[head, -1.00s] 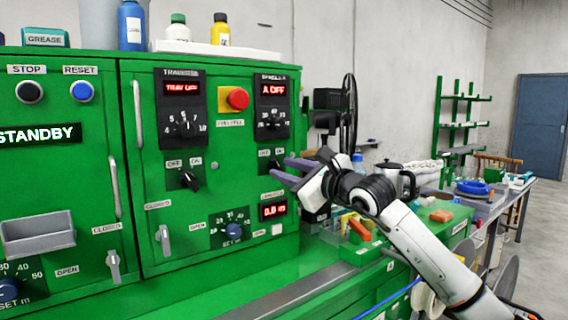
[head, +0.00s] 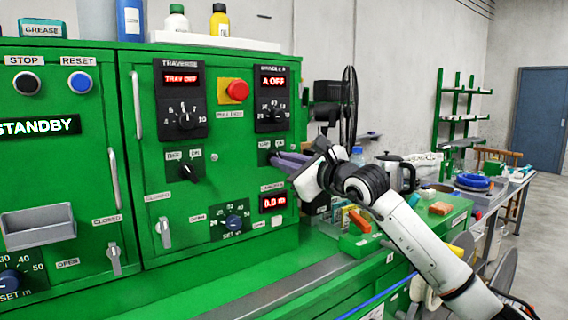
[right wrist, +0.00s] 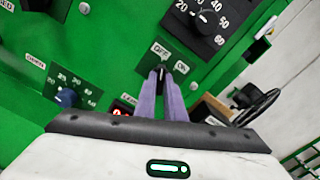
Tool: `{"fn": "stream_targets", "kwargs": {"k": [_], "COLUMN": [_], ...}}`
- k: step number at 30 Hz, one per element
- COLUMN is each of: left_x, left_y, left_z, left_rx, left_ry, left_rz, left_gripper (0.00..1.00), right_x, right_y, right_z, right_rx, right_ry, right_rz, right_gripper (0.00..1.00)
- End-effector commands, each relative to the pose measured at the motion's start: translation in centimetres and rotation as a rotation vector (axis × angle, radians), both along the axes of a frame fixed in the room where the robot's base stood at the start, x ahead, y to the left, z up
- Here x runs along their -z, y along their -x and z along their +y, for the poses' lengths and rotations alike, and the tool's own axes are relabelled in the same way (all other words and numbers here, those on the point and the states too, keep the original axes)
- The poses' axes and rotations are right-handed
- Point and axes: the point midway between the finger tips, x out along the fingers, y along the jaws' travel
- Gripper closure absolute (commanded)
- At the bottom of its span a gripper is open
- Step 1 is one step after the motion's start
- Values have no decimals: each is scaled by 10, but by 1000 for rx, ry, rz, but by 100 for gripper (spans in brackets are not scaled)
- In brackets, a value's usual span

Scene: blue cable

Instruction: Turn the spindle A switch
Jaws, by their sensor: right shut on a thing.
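The green machine panel carries the spindle A module (head: 272,98), whose display reads "A OFF". Just below it is the spindle A switch, a small black knob (right wrist: 162,71) under OFF and ON labels. My right gripper (head: 279,158) reaches it from the right, and in the head view its purple fingers hide most of the switch. In the right wrist view the fingertips (right wrist: 160,74) are closed on the knob from both sides. My left gripper is not in view.
The traverse switch (head: 187,172) and an emergency stop (head: 238,91) sit left of my gripper. A length display (head: 272,203) and a set dial (head: 234,222) lie below. A workbench with a kettle (head: 398,174) stands to the right.

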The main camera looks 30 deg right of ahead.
Motion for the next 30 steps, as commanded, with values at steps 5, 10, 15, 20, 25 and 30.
{"fn": "stream_targets", "kwargs": {"k": [5, 10, 15, 20, 25, 30], "left_x": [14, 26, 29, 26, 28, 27], "left_y": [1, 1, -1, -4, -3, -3], "left_z": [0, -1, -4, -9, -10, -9], "left_rx": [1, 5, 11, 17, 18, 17], "left_ry": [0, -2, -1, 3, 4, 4], "left_rz": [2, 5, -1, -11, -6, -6], "left_gripper": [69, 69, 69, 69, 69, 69], "right_x": [4, 4, 3, 2, 1, 1], "right_y": [0, 0, 0, 0, 0, 0], "right_z": [1, 0, 0, 0, 0, 0], "right_rx": [-1, 0, -1, -2, -1, 0], "right_ry": [-95, -233, -393, -544, -692, -820], "right_rz": [13, 33, 56, 77, 99, 119], "right_gripper": [100, 100, 100, 100, 100, 100]}}
